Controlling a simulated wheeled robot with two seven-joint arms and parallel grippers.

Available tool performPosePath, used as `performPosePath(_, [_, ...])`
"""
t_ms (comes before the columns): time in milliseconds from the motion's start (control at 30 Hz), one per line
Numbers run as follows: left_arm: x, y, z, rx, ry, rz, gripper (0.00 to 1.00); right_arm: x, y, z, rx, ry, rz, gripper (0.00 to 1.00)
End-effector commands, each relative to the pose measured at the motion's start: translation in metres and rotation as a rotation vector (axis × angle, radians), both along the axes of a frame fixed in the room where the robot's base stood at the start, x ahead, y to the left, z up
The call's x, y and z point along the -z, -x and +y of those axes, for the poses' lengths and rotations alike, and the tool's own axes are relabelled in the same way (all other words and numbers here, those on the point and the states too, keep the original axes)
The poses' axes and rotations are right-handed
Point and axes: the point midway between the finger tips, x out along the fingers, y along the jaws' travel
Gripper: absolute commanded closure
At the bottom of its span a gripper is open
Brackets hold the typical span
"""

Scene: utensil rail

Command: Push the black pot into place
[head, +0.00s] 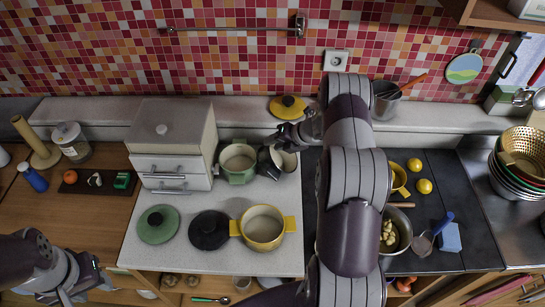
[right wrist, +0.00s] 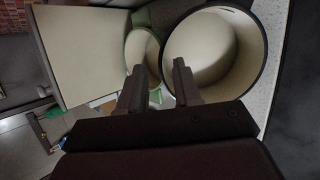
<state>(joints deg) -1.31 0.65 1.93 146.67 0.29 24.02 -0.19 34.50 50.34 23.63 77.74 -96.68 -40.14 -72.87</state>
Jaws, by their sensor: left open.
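The black pot (head: 284,161), dark outside and cream inside, stands on the light counter beside the green pot (head: 237,162). In the right wrist view the black pot (right wrist: 215,50) is large and close, with the green pot (right wrist: 142,52) to its left. My right gripper (head: 287,135) is just behind the black pot in the head view. Its two fingers (right wrist: 158,75) are apart, near the pot's rim, with nothing clearly held between them; contact with the pot is unclear. My left gripper (head: 88,281) is open and empty at the lower left, far from the pot.
A white drawer box (head: 172,150) stands left of the green pot. In front are a green lid (head: 158,224), a black lid (head: 208,230) and a yellow pot (head: 262,228). A yellow lid (head: 287,107) lies on the back ledge. My right arm hides part of the stove.

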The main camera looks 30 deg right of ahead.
Motion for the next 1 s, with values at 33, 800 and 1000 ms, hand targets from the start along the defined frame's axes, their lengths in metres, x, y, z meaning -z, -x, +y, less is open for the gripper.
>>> performPosePath(33, [-0.013, 0.000, 0.000, 0.000, 0.000, -0.001, 0.57, 0.001, -0.005, 0.003, 0.000, -0.003, 0.004, 0.67])
performPosePath(800, [-0.021, 0.000, 0.000, 0.000, 0.000, -0.001, 0.57, 0.029, -0.025, 0.012, 0.002, -0.001, 0.002, 1.00])
performPosePath(1000, [-0.020, 0.000, 0.000, 0.000, 0.000, -0.001, 0.57, 0.029, -0.024, 0.012, 0.003, -0.002, 0.003, 1.00])
